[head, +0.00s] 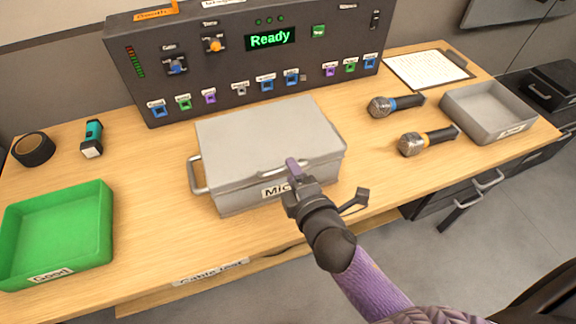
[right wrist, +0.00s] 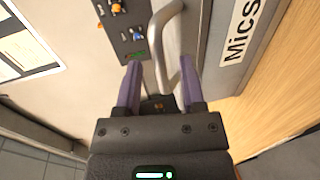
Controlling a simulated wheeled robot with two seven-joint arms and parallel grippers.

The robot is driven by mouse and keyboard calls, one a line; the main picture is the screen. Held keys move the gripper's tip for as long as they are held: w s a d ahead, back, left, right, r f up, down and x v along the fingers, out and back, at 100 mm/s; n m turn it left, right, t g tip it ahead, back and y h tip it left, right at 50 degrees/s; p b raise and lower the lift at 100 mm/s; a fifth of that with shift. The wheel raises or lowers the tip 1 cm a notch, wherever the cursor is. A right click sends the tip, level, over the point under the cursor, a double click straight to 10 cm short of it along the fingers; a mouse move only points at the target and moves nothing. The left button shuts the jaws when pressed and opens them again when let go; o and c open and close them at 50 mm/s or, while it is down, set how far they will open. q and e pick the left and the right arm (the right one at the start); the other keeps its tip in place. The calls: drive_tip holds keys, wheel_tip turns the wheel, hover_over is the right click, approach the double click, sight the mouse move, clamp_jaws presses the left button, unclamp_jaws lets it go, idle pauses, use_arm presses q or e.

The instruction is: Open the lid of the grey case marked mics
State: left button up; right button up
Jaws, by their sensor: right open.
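The grey case (head: 262,135) marked Mics stands shut in the middle of the desk, its lid lying flat. A bar handle (head: 194,176) sticks out at its left side. The Mics label (head: 273,191) on its front is partly hidden behind my right gripper (head: 298,174); it shows whole in the right wrist view (right wrist: 240,32). My right gripper is open at the case's front. In the right wrist view a pale handle (right wrist: 164,40) reaches down between its purple fingers (right wrist: 160,88); I cannot tell whether they touch it. My left gripper is out of view.
A control console (head: 245,60) reading Ready stands behind the case. A green tray (head: 57,235) is at the left, with tape (head: 34,149) and a torch (head: 92,138) behind it. Two microphones (head: 396,105) (head: 427,141) and a grey tray (head: 490,110) are at the right.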

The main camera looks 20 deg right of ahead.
drive_tip(key=shift+x, duration=1.35)
clamp_jaws()
idle(0.4)
